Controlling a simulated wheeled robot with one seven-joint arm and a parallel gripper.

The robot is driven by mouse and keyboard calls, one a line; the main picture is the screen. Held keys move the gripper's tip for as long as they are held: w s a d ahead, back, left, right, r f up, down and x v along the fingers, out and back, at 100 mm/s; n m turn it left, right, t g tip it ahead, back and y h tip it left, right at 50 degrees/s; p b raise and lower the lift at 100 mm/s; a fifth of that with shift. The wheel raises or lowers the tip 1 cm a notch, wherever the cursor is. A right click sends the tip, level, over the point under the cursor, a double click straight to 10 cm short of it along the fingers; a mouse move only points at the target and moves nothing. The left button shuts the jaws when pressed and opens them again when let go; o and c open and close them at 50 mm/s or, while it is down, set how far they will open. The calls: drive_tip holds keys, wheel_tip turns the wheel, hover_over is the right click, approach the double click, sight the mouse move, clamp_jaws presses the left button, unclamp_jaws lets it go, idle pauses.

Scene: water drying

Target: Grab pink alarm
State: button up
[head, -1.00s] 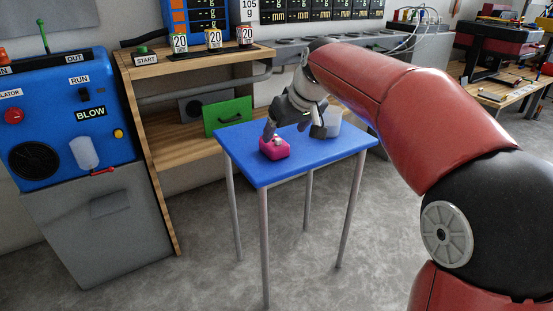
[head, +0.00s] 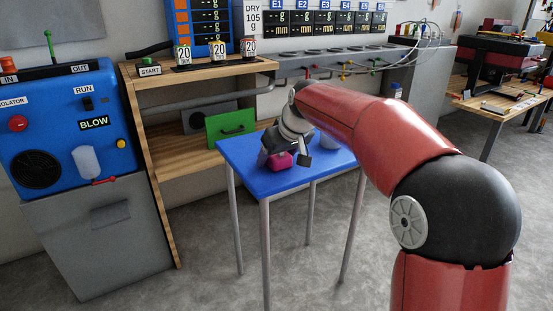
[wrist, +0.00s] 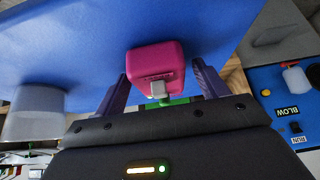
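The pink alarm (head: 281,161) stands on the blue table (head: 262,182), near its left side. In the wrist view the pink alarm (wrist: 153,60) is a rounded pink block with a small grey part and a green part facing me. My gripper (head: 286,158) is down at the alarm in the head view. In the wrist view my gripper (wrist: 160,72) is open, with one dark purple finger on each side of the alarm's near end. A narrow gap shows beside the alarm, and I see no clear contact. The arm and hand partly hide the alarm in the head view.
A pale translucent container (head: 328,143) stands on the table to the right of the alarm; it also shows in the wrist view (wrist: 36,112). A wooden shelf (head: 190,163) with a green panel (head: 231,127) is behind the table. A blue machine (head: 62,130) stands at the left.

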drive_tip(key=c, duration=1)
